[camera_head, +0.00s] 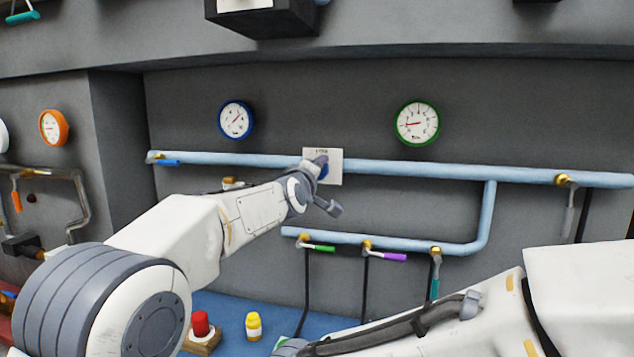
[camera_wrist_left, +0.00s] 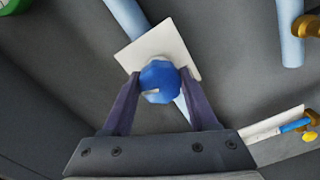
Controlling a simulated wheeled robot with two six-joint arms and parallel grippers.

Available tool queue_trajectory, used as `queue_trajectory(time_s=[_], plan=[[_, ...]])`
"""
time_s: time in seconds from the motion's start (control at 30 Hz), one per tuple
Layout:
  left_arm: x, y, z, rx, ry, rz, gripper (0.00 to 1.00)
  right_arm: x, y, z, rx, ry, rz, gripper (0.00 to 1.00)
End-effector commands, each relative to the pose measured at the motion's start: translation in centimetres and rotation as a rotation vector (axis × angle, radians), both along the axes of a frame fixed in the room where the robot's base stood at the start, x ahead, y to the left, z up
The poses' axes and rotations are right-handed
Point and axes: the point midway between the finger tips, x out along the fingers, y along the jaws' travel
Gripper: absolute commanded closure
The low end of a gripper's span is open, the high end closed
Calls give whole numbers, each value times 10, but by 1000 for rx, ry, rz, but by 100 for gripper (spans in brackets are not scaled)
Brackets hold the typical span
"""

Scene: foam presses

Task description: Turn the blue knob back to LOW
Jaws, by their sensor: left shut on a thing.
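The blue knob (camera_wrist_left: 158,76) sits on a white square plate (camera_wrist_left: 137,50) on the pipe. My left gripper (camera_wrist_left: 160,82) is shut on the knob, one finger on either side. A small pale mark shows on the knob's lower edge in the left wrist view. In the head view the plate (camera_head: 337,167) has small lettering at its top, too small to read, and the knob (camera_head: 324,173) is mostly hidden behind my left gripper (camera_head: 321,163). My right arm crosses the lower right of the head view, with its fingers out of sight.
A blue-rimmed gauge (camera_head: 236,119) and a green-rimmed gauge (camera_head: 417,122) hang above the light blue pipe (camera_head: 420,170). Lower valves have green (camera_head: 318,248), purple (camera_head: 393,257) and teal (camera_head: 434,288) handles. A red button (camera_head: 200,324) and a yellow bottle (camera_head: 253,325) stand below.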

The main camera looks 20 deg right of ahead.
Motion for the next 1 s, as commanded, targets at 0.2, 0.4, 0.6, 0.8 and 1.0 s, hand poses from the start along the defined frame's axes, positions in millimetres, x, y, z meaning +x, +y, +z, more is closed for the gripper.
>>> queue_trajectory(time_s=[0.2, 0.4, 0.6, 0.8, 1.0], plan=[[0, 0, -2, -122, 83, 1, 97, 0, 0, -10, 0, 0, 0, 50], [0, 0, -1, -193, 133, 1, 97, 0, 0, -14, 0, 0, 0, 50], [1, 1, -1, -227, 156, 1, 97, 0, 0, -15, 0, 0, 0, 50], [1, 1, -1, -235, 161, 2, 97, 0, 0, -15, 0, 0, 0, 50], [1, 1, -1, -236, 161, 2, 97, 0, 0, -15, 0, 0, 0, 50]])
